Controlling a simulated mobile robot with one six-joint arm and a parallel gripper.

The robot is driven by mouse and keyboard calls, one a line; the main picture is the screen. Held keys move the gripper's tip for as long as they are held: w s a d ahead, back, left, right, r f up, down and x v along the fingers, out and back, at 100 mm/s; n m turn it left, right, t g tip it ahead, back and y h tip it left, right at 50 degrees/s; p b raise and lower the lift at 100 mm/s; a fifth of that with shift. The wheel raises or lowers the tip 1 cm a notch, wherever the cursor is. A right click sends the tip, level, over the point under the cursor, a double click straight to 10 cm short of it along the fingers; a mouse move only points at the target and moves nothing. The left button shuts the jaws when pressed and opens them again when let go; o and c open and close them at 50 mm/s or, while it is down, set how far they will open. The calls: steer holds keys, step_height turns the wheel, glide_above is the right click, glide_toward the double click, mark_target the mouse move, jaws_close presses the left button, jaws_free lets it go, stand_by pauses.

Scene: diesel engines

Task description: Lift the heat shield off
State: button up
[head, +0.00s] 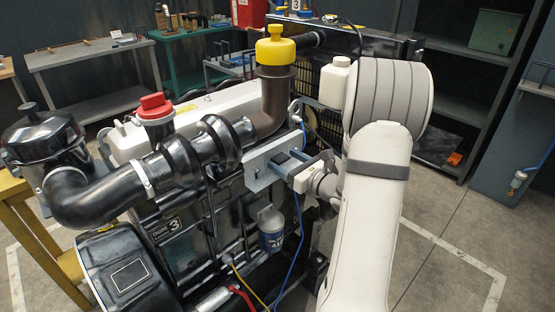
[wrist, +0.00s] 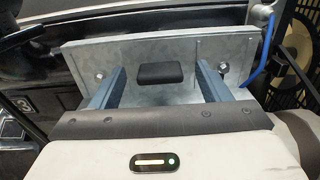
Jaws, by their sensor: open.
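The heat shield is a bare grey metal plate (wrist: 190,55) with a bent edge, on the side of the engine. It also shows in the head view (head: 258,172), partly hidden by my gripper. A black block-like grip (wrist: 160,74) sits at its middle. My gripper (wrist: 160,80) is open, with one blue-grey finger on each side of the black grip and a gap between each finger and it. In the head view my gripper (head: 288,163) is in front of the plate. A bolt (wrist: 99,74) shows near the left finger and another bolt (wrist: 222,67) near the right finger.
A blue cable (wrist: 263,50) runs close by the plate's right end. The black engine (head: 180,220) carries a large black pipe (head: 110,190), a red cap (head: 155,105) and a yellow-capped pipe (head: 275,60). A white bottle (head: 335,82) stands near my arm. Workbenches (head: 90,60) stand behind.

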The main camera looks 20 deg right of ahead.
steer(key=shift+c, duration=0.2)
jaws_close()
stand_by(0.5)
